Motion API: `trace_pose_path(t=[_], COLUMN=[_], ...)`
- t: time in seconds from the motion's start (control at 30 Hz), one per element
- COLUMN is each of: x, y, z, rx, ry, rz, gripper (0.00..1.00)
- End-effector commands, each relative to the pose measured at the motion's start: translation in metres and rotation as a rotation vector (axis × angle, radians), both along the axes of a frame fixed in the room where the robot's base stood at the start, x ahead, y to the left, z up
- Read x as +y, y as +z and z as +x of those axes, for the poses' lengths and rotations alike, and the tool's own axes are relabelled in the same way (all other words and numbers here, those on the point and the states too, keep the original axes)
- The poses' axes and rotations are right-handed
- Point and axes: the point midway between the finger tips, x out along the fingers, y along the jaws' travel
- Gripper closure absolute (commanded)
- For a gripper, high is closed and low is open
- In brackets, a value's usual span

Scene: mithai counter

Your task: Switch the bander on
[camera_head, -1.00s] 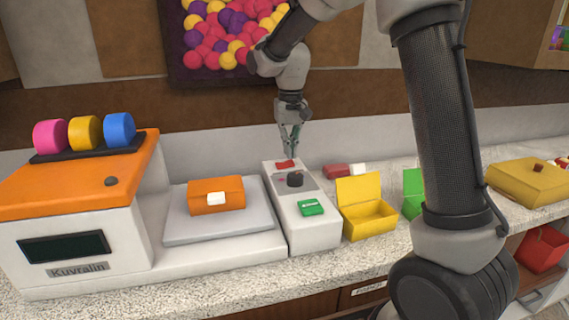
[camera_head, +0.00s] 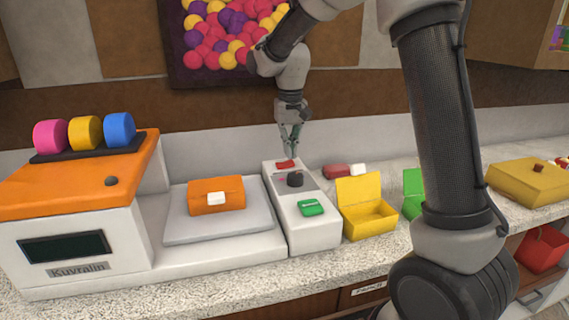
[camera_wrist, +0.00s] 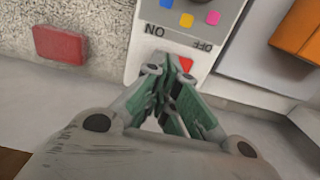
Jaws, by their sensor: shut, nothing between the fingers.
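The bander is a white machine with an orange top (camera_head: 80,185) on the counter's left, marked "Kuvralin". Its dark display (camera_head: 62,247) shows no readable text. A white control panel (camera_head: 310,235) at its right end carries a red switch (camera_head: 285,163) at the back, a black knob (camera_head: 295,179) and a green button (camera_head: 311,208). My gripper (camera_head: 290,155) is shut and empty, pointing down at the red switch.
An orange box (camera_head: 216,194) with a white tag lies on the bander's grey plate (camera_head: 190,235). An open yellow box (camera_head: 368,218) stands right of the panel, near a green one (camera_head: 412,190). A red block (camera_head: 337,171) lies behind. Pink, yellow and blue rolls (camera_head: 85,132) top the bander.

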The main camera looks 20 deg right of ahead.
Motion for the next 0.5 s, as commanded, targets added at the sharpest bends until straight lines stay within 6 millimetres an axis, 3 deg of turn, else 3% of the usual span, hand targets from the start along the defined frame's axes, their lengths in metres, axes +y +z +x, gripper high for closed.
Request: trace_pose_path(t=[0.5], x=[0.0000], y=[-0.0039], z=[0.0000], rx=[0.000], ry=[0.000], rz=[0.000], gripper=[1.00])
